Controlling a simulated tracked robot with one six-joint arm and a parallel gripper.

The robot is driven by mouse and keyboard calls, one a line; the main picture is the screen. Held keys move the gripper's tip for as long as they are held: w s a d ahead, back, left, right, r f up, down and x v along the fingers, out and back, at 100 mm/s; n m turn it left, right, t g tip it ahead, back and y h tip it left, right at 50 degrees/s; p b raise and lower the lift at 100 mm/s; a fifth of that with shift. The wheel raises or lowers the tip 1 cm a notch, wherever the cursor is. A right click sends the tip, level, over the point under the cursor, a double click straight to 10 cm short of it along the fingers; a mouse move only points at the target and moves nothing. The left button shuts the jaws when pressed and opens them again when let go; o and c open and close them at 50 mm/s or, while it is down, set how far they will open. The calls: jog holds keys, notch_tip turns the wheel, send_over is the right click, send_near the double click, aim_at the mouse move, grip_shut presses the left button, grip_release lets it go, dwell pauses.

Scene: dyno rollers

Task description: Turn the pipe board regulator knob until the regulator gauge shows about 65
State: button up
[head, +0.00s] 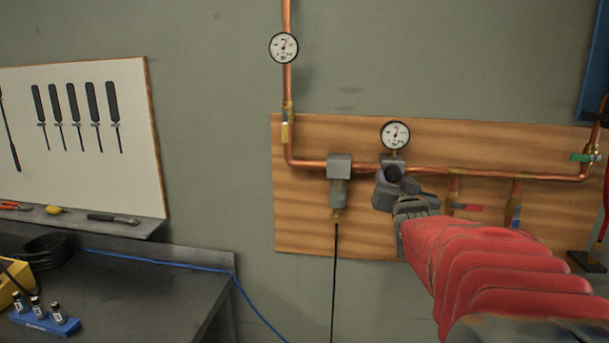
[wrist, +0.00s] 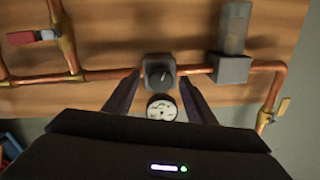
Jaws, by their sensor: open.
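The regulator on the pipe board has a dark knob (head: 393,173), partly hidden by my gripper in the head view. The knob (wrist: 161,75) also shows in the wrist view, on a square grey body. The white round regulator gauge (head: 396,135) sits just above it. In the wrist view the gauge (wrist: 162,108) appears below the knob. The needle is too small to read surely. My gripper (wrist: 160,83) is open, with one finger on each side of the regulator. Whether the fingers touch the knob I cannot tell.
The wooden pipe board (head: 300,222) carries copper pipe, a grey filter unit (head: 339,167) left of the regulator, and red and blue valve handles to the right. A second gauge (head: 284,48) is higher up. A workbench (head: 150,285) stands at the left.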

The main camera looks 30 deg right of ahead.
jog(key=shift+w+d, duration=0.35)
jog(key=shift+a, duration=0.1)
